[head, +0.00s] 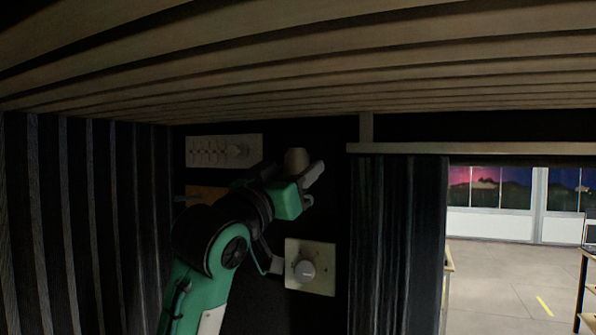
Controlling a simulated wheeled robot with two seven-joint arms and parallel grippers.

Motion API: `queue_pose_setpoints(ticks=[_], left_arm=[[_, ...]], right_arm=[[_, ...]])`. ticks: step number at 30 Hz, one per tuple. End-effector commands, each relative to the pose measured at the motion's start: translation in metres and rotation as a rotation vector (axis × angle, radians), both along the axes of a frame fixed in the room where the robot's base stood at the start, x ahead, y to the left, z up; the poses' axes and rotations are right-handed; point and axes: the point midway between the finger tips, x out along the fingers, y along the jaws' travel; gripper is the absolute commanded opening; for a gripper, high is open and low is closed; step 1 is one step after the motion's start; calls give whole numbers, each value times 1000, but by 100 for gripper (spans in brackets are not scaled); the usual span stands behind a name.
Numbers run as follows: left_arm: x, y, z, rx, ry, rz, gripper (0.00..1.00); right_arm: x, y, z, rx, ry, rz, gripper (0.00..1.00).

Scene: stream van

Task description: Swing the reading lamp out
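A small beige rounded cylinder (297,159), which looks like the reading lamp's head, shows against the dark back wall. Its arm and mount are hidden or too dark to make out. My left gripper (312,186), with a green body and pale grey fingers, is just below and to the right of it. The fingers look spread apart with nothing visible between them. The upper finger overlaps the lamp's lower edge in the picture; I cannot tell if they touch. My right gripper is not in view.
A pale switch panel (224,151) is on the wall at the upper left. A square plate with a round knob (310,267) is below my gripper. A slatted ceiling (300,70) hangs low. A dark curtain (398,240) stands right, beside the opening to a bright room.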

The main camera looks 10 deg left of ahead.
Motion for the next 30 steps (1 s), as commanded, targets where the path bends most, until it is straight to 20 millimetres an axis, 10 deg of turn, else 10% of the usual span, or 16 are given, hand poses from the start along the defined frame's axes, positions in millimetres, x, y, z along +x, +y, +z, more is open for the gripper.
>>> queue_pose_setpoints(ticks=[30], left_arm=[[-11,4,7,149,461,3,18]], right_arm=[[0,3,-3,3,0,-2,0]])
